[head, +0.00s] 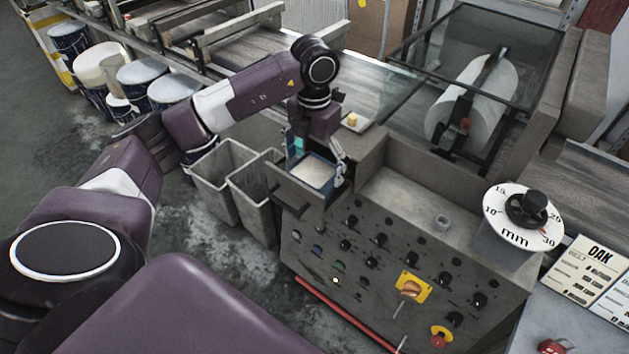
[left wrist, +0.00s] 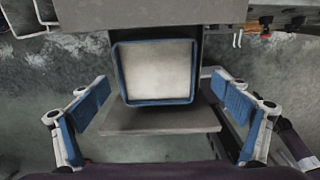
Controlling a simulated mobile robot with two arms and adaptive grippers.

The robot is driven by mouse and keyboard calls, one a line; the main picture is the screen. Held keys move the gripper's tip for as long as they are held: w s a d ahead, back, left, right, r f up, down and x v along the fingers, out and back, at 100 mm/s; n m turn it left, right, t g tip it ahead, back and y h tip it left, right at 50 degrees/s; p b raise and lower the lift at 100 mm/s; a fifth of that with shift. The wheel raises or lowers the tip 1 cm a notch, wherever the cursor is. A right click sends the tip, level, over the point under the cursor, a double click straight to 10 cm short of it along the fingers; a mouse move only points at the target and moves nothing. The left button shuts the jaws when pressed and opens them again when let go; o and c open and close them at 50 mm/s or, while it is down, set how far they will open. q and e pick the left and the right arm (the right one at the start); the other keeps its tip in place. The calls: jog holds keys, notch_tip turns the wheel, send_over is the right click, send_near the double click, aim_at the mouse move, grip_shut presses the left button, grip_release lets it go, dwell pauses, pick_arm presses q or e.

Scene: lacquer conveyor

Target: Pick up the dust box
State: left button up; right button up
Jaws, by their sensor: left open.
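The dust box is a small square box with a blue rim and pale, whitish contents. In the left wrist view the dust box (left wrist: 154,101) is at upper centre, upright. My left gripper (head: 318,165) is over the box, pointing down. In the left wrist view my left gripper (left wrist: 163,105) is open, its blue-padded fingers wide apart, one to each side and clear of the box. My right gripper is not in view.
The control cabinet (head: 400,270) with knobs and switches stands to the right. Two grey bins (head: 218,172) stand on the floor to the left. A conveyor (head: 245,68) runs behind.

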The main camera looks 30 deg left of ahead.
aim_at(314, 178)
pick_arm(q)
jog(key=f, duration=0.1)
jog(key=f+p, duration=0.1)
jog(key=f, duration=0.1)
jog(key=f+p, duration=0.1)
jog(key=shift+w+a+f, duration=0.2)
jog(key=shift+a+f, duration=0.05)
jog(key=shift+f, duration=0.3)
jog(key=shift+c, duration=0.5)
jog(key=c, duration=1.2)
jog(key=shift+r, duration=0.1)
